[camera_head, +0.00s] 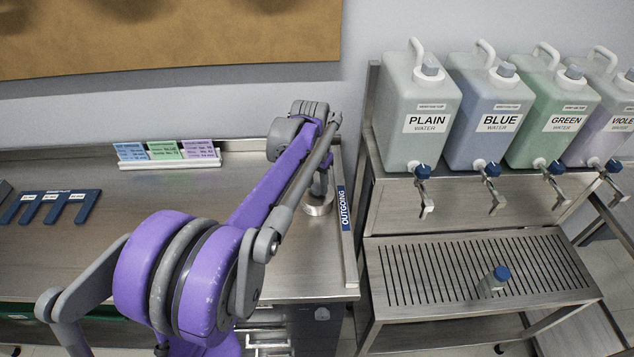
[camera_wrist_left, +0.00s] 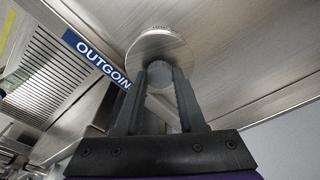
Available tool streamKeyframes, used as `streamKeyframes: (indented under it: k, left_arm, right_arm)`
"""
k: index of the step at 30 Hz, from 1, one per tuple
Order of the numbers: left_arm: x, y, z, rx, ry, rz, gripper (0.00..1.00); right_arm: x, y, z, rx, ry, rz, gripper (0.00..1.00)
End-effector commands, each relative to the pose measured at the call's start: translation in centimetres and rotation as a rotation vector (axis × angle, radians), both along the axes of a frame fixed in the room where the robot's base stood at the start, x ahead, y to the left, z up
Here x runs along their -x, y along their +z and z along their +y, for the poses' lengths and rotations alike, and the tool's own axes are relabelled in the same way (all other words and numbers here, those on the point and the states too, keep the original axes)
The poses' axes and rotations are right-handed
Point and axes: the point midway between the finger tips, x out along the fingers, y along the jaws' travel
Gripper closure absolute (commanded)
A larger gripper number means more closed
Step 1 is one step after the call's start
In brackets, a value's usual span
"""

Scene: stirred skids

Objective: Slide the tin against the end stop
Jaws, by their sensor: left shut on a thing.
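The tin (camera_head: 318,208), a low round metal piece, stands on the steel bench near its right end. In the left wrist view its pale disc (camera_wrist_left: 150,44) shows just beyond my fingertips. My left gripper (camera_head: 319,188) reaches down over it, mostly hidden behind my arm. In the left wrist view my left gripper (camera_wrist_left: 160,76) has its two fingers around a round grey middle part, shut on it. A raised strip with a blue OUTGOING label (camera_head: 345,209) runs along the bench's right edge, close beside the tin. I cannot tell whether they touch. My right gripper is out of view.
A card holder (camera_head: 170,163) with coloured cards stands at the bench's back. A blue slotted rack (camera_head: 50,207) lies at left. Right of the bench, a stand holds several water jugs (camera_head: 420,100) with taps above a slotted tray (camera_head: 430,285) bearing a blue-capped bottle (camera_head: 494,281).

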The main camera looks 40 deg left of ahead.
Motion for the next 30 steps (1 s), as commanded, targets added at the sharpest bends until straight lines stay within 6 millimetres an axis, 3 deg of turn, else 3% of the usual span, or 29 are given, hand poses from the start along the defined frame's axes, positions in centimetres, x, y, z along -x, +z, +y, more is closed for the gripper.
streamKeyframes:
  k: [28,29,30]
  left_arm:
    - [0.00,-0.25,0.01,0.000,0.000,0.000,1.00]
    - [0.00,-0.25,0.01,0.000,0.000,0.000,0.56]
    - [0.00,-0.25,0.01,0.000,0.000,0.000,0.48]
  right_arm:
    - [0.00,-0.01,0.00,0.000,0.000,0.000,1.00]
    - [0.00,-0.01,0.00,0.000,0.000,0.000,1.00]
    - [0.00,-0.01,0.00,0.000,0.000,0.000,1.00]
